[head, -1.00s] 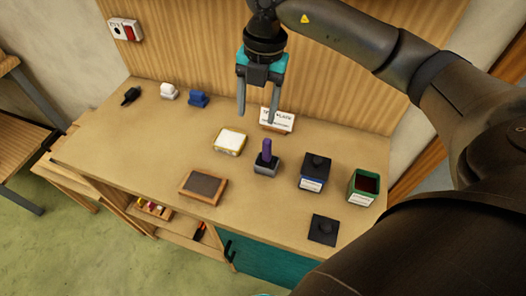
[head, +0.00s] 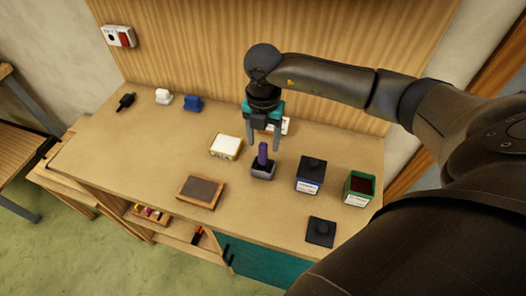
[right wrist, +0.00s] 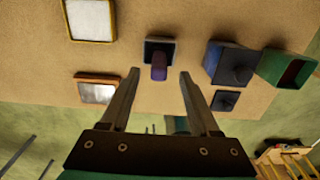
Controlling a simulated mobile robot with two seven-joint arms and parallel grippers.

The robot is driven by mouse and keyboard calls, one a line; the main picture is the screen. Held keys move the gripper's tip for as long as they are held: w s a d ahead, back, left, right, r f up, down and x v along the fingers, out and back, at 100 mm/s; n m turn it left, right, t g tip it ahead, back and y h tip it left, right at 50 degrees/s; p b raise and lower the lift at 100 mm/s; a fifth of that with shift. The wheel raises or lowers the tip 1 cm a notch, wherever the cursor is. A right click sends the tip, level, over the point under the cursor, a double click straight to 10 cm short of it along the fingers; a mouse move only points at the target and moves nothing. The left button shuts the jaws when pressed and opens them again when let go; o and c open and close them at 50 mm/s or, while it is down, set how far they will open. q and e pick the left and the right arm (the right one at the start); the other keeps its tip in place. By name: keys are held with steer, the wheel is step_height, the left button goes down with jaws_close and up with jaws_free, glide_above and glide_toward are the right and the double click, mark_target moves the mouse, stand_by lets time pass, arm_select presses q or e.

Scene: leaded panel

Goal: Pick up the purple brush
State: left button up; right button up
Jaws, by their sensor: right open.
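The purple brush (head: 263,152) stands upright in a small dark grey holder (head: 262,172) on the workbench. My right gripper (head: 263,147) is open and points down, close to the brush's upper end in the head view. In the right wrist view the brush (right wrist: 159,68) shows beyond the two open fingers (right wrist: 155,75), roughly in line with the gap between them. The fingers look apart from the brush, with nothing held. My left gripper is not in view.
Right of the brush stand a blue-labelled box with a black lid (head: 310,175) and an open green box (head: 358,188). A black lid (head: 321,232) lies in front. A yellow-edged white block (head: 226,146) and a wood-framed slate (head: 201,191) lie left. A white sign (head: 285,126) stands behind.

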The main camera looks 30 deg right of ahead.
mark_target(263, 144)
step_height(263, 144, down, 4)
steer(key=shift+w+r, duration=0.1)
steer(key=shift+r, duration=0.15)
jaws_close()
stand_by(0.4)
